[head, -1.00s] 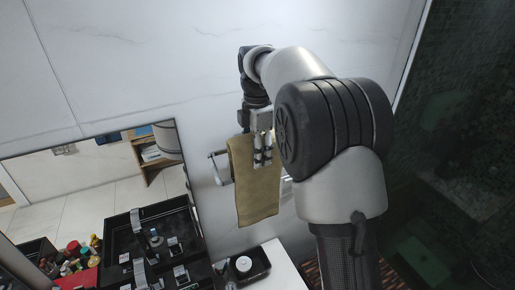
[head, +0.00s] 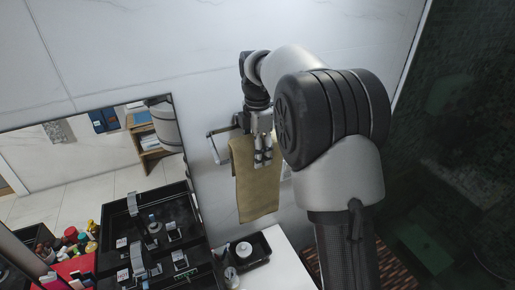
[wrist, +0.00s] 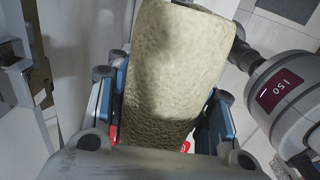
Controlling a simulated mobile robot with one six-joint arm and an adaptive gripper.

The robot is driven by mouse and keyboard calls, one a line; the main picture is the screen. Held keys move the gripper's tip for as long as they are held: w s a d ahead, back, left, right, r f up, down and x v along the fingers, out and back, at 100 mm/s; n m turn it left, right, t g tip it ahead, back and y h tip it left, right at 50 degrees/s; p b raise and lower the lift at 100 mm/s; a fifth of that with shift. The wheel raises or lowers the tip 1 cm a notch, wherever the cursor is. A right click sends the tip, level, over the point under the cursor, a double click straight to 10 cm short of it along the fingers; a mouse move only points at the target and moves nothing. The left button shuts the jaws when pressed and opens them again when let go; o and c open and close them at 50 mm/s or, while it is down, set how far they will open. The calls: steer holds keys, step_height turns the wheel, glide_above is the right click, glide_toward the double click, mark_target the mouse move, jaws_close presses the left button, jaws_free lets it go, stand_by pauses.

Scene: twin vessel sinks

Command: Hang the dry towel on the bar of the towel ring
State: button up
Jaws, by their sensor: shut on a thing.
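The tan towel (head: 257,190) hangs down from my gripper (head: 263,160), against the white wall in the head view. My gripper is shut on its upper part. The towel (wrist: 170,60) also fills the middle of the wrist view, between the blue-sided fingers. The metal towel ring (head: 213,148) is on the wall, at the left of the towel's top edge. The towel and gripper hide its right part. I cannot tell whether the towel is over the bar or in front of it.
A mirror (head: 95,165) is at the left. Below the towel, a black tray (head: 248,253) with a white round item stands on the white counter (head: 285,262). Black boxes with small items and colourful bottles (head: 75,243) show at lower left. A dark shower area (head: 450,150) is at the right.

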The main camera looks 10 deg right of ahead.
steer(key=shift+f+b, duration=0.9)
steer(key=shift+f, duration=0.9)
steer(key=o, duration=1.7)
